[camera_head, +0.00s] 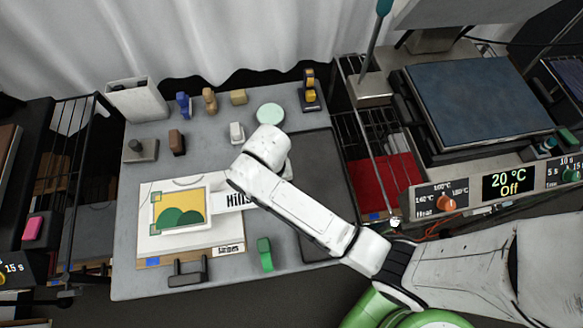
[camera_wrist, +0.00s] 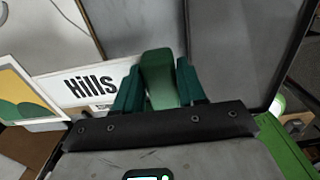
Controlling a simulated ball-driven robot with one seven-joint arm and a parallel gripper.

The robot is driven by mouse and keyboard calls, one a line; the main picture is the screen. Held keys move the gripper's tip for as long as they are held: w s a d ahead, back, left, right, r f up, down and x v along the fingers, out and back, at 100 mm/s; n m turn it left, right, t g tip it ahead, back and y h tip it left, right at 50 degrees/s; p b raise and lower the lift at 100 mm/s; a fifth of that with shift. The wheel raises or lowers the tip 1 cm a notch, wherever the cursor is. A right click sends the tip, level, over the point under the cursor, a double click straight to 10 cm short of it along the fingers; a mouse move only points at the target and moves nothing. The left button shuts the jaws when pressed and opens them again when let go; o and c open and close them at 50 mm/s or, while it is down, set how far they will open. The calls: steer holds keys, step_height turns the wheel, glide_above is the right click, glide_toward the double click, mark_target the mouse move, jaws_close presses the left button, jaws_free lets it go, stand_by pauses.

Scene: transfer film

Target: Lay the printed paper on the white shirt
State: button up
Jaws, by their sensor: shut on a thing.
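The paper's right part shows at the left edge in the wrist view (camera_wrist: 22,98). A white strip lettered "Hills" (camera_wrist: 90,84) lies to the paper's right, close beside my left finger. My gripper (camera_wrist: 157,66) has teal fingers shut on a green block (camera_wrist: 159,88). In the head view my white arm hides the gripper. A green block (camera_head: 265,254) shows near the table's front edge; I cannot tell if it is the held one.
A dark mat (camera_head: 325,190) lies right of my arm. Several small blocks, a pale green disc (camera_head: 270,113) and a white box (camera_head: 141,99) stand along the back. A black handle (camera_head: 188,270) is at the front. A heat press (camera_head: 478,95) stands at the right.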

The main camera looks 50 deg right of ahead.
steer(key=shift+d, duration=0.1)
stand_by(0.3)
steer(key=shift+f+b, duration=1.75)
steer(key=shift+f, duration=1.7)
steer(key=o, duration=1.2)
steer(key=shift+c, duration=0.2)
